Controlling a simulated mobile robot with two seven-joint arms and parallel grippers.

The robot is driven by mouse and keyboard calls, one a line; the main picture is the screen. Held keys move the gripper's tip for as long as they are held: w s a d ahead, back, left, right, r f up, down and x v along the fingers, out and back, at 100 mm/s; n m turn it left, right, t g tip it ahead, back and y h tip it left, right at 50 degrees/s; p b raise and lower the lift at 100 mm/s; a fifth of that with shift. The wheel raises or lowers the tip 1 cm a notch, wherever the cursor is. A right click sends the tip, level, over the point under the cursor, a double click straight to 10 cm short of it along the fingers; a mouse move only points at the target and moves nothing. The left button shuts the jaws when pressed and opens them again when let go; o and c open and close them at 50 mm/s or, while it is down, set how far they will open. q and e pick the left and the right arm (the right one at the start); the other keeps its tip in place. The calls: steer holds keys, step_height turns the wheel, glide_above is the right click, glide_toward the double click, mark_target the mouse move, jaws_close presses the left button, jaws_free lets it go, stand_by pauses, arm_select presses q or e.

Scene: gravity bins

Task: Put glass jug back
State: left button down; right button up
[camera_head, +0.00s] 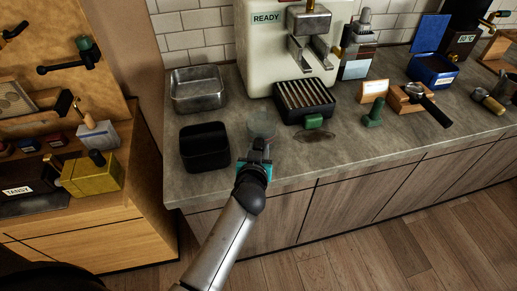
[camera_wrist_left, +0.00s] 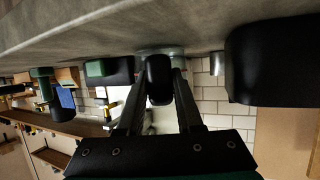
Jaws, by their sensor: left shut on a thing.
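The glass jug (camera_head: 262,123) is a clear, round vessel on or just above the grey counter, in front of the espresso machine; I cannot tell whether it touches the counter. My left gripper (camera_head: 257,152) is at its near side, shut on its black handle. In the left wrist view, which is turned upside down, the dark handle (camera_wrist_left: 159,80) sits between the fingers, and a strip of the glass (camera_wrist_left: 160,49) shows behind it. The rest of the jug is hidden there. My right gripper is not in view.
A black bin (camera_head: 204,147) stands close left of the jug, with a steel pan (camera_head: 197,88) behind it. The drip tray (camera_head: 304,101) with its green handle is close on the right. A green tamper (camera_head: 373,113) stands farther right. The counter's front edge is near.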

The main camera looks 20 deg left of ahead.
arm_select(q)
steer(key=shift+f, duration=0.1)
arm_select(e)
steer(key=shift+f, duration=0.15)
arm_select(q)
steer(key=shift+c, duration=2.4)
jaws_free()
